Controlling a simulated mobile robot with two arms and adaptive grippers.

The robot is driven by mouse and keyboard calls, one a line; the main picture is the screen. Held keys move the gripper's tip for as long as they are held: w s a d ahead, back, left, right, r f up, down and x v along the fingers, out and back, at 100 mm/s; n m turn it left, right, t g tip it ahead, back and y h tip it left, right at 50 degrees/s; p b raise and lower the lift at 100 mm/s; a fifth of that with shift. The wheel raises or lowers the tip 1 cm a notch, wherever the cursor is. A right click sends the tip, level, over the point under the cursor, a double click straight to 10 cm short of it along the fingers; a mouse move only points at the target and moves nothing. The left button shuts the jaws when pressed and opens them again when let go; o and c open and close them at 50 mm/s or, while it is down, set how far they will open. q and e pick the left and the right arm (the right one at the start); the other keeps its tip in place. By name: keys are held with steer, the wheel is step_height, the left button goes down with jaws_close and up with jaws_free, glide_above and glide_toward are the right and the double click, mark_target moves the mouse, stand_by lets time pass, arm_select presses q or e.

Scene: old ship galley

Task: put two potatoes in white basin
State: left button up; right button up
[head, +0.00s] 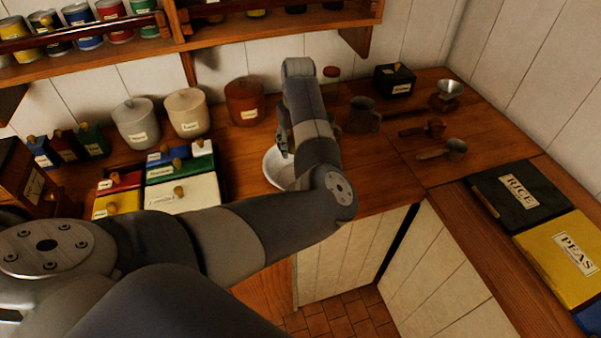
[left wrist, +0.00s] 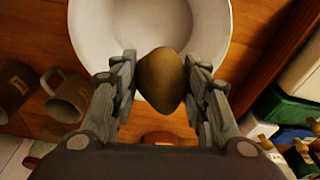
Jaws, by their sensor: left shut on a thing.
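The white basin (head: 273,170) stands on the wooden counter, partly hidden behind my left arm in the head view. It fills the top of the left wrist view (left wrist: 88,28), and the part of its inside that shows is bare. My left gripper (left wrist: 161,75) is shut on a brown potato (left wrist: 161,82), one finger on each side. The potato is over the basin's rim area in that view; its height above the basin is hard to judge. In the head view the left gripper (head: 284,142) is mostly hidden by the arm. No second potato can be made out. My right gripper is not in view.
Lidded canisters (head: 187,112) stand behind the basin to the left. Coloured boxes (head: 180,165) lie left of it. A shelf (head: 270,20) with tins hangs above.

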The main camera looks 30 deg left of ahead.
arm_select(q)
steer(key=shift+s+r, duration=0.1)
steer(key=shift+r, duration=0.05)
steer(key=o, duration=1.3)
steer(key=shift+w, duration=0.2)
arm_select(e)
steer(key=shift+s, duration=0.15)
arm_select(q)
steer(key=r, duration=0.4)
steer(key=d+r, duration=0.1)
steer(key=r, duration=0.2)
steer(key=s+r, duration=0.1)
steer(key=r, duration=0.3)
steer(key=shift+d+r, duration=0.3)
